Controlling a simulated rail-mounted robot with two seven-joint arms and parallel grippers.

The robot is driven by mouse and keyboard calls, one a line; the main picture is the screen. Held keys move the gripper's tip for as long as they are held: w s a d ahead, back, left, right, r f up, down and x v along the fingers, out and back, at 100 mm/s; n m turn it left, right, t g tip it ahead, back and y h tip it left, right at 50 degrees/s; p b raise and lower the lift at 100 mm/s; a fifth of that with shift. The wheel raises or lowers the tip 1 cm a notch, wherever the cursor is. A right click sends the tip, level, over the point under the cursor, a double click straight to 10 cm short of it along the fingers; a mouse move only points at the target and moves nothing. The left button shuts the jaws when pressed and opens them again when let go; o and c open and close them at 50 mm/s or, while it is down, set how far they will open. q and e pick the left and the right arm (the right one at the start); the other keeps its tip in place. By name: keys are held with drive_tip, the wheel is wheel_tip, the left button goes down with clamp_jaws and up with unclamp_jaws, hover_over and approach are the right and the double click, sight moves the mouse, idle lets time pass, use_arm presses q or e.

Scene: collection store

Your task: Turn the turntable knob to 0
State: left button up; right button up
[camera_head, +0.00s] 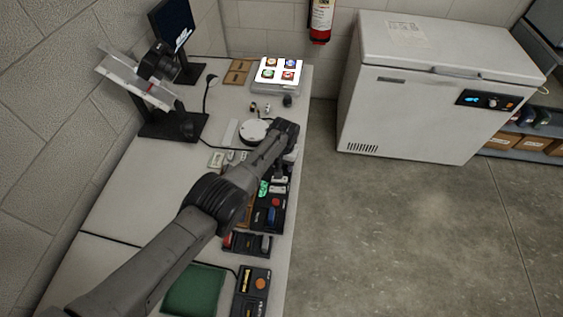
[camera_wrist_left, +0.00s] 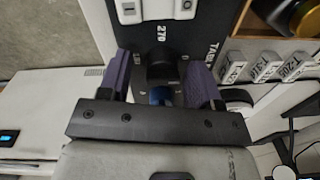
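In the left wrist view, a black knob (camera_wrist_left: 163,68) stands on a dark panel (camera_wrist_left: 205,35) with the printed marks "270" and "TABLE". My left gripper (camera_wrist_left: 160,63) is open, with one purple finger on each side of the knob. A clear gap shows at the left finger; the right finger is closer, and contact cannot be told. A blue part (camera_wrist_left: 160,95) shows behind the knob. The knob's pointer direction cannot be read. In the head view, the white round turntable (camera_head: 253,131) lies on the bench, and my left arm hides the knob. My right gripper is not in view.
Small labelled blocks (camera_wrist_left: 264,67) sit beside the panel in the wrist view. In the head view, control boxes (camera_head: 271,212) line the bench's right edge. A lit pad (camera_head: 279,71), a monitor (camera_head: 172,25) and a green mat (camera_head: 194,289) are on the bench. A white freezer (camera_head: 420,100) stands right.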

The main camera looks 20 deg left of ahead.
use_arm(q)
drive_tip(key=shift+r+p, duration=0.45)
wheel_tip(320, 180, up, 13)
drive_tip(key=p, duration=0.7)
drive_tip(key=shift+d, duration=0.3)
drive_tip(key=shift+f, duration=0.1)
